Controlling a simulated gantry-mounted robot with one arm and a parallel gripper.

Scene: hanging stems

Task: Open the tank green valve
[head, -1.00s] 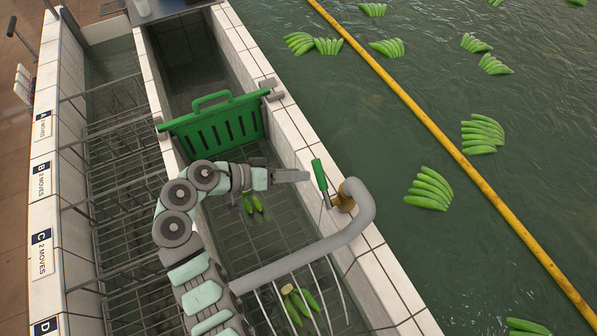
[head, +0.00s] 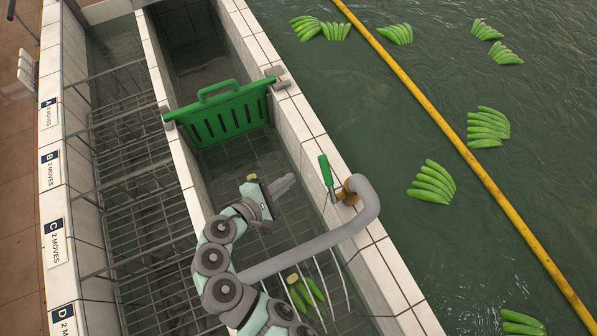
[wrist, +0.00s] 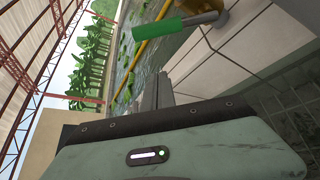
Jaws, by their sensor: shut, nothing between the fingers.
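The valve's green handle (head: 326,170) stands out along the white tiled wall, beside a brass valve body (head: 349,190) on a grey curved pipe (head: 372,210). The green handle also shows in the wrist view (wrist: 184,25), at the upper middle, with part of the brass beside it. My gripper (head: 284,184) is left of the handle, apart from it, over the narrow tank channel. Its grey fingers are shut, empty and point up and right in the head view. The fingers also show in the wrist view (wrist: 157,90), below the handle.
A green slotted gate (head: 222,115) spans the channel behind my gripper. Thin water jets fall from the pipe near green bananas (head: 298,290). Metal racks (head: 130,170) lie left. A yellow boom (head: 450,140) and banana clusters float right.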

